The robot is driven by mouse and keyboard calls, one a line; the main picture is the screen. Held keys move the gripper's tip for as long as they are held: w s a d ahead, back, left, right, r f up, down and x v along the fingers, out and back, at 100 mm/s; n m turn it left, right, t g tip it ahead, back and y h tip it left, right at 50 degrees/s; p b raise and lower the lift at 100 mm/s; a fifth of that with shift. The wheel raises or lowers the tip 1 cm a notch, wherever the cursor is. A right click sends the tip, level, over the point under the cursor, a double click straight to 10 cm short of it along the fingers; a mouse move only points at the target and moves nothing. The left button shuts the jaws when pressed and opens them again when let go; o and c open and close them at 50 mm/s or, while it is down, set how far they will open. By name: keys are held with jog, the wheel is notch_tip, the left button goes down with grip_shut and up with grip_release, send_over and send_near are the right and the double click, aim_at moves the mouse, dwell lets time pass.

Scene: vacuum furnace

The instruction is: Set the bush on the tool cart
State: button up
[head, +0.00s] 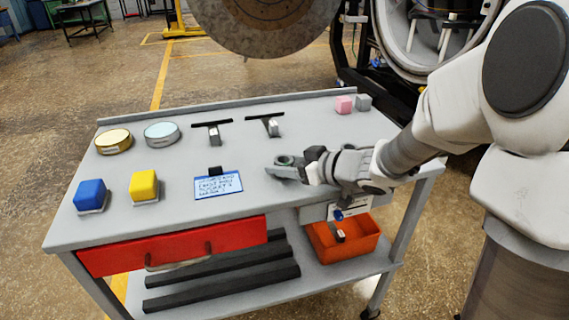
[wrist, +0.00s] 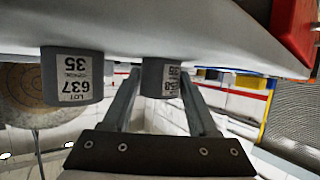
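The bush (head: 285,160) is a short grey cylinder with a dark, greenish ring on top, at the right-middle of the tool cart's (head: 240,150) grey top. My gripper (head: 286,169) reaches in from the right, its fingers on either side of it. In the wrist view, which looks upside down, the labelled bush (wrist: 161,78) sits between the two fingertips (wrist: 161,85), which appear to touch its sides. It looks upright, at or very near the cart top (wrist: 190,40); any small gap is hidden. A second grey cylinder (wrist: 72,75), labelled 637 35, stands beside my gripper.
Blue (head: 90,194) and yellow (head: 144,185) blocks, gold (head: 114,141) and pale (head: 161,133) round tins, a label card (head: 218,186) and two slotted levers stand left. An orange bin (head: 345,249) sits below.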

jog(key=shift+o, duration=0.2)
jog(key=shift+r, duration=0.1)
jog(key=shift+s+d+r, duration=0.1)
jog(key=shift+d+r, duration=0.05)
jog(key=shift+r, duration=0.1)
jog(key=p+v, duration=0.5)
jog(key=v, duration=0.6)
jog(key=shift+s+d, duration=0.2)
jog(key=shift+d, duration=0.05)
